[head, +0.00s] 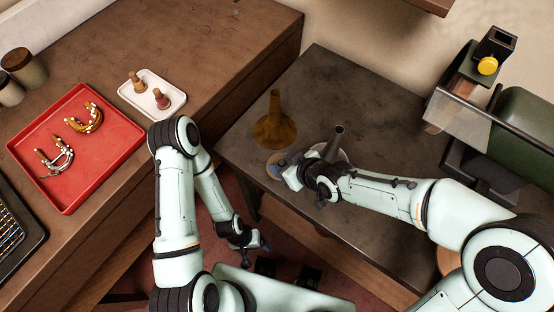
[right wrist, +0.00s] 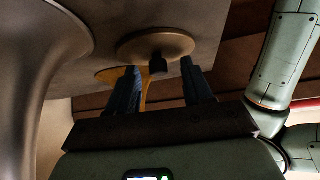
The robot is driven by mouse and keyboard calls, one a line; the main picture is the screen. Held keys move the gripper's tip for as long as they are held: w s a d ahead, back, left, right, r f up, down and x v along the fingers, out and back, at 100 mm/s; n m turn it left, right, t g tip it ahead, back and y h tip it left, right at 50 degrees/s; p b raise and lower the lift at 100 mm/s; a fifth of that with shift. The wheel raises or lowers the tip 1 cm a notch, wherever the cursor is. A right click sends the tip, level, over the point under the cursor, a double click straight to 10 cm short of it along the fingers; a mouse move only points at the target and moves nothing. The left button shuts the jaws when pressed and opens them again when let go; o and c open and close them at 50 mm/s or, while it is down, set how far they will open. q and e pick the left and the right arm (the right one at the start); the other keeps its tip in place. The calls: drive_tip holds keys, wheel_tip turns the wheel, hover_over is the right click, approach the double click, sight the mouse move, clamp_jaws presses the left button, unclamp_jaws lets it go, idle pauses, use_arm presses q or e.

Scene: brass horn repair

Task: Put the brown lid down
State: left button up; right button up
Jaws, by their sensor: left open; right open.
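The brown lid (right wrist: 155,46), a flat tan disc with a dark knob, lies on the dark table in the right wrist view. In the head view it shows partly (head: 271,162) at the table's near edge, in front of the brass horn bell, with my right gripper covering some of it. My right gripper (head: 284,172) is open; its two fingers (right wrist: 161,88) stand apart near the knob, and nothing is visibly clamped between them. My left gripper (head: 252,246) is open and empty, low in front of the tables.
The brass bell (head: 275,128) and a dark grey bell (head: 335,145) stand close to the right gripper. A red tray (head: 110,163) with horn parts and a white tray (head: 133,112) sit on the brown bench at left. A green machine (head: 520,125) stands right.

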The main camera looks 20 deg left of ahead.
drive_tip(key=shift+d, duration=0.1)
drive_tip(key=c, duration=0.4)
clamp_jaws()
drive_tip(key=shift+r, duration=0.1)
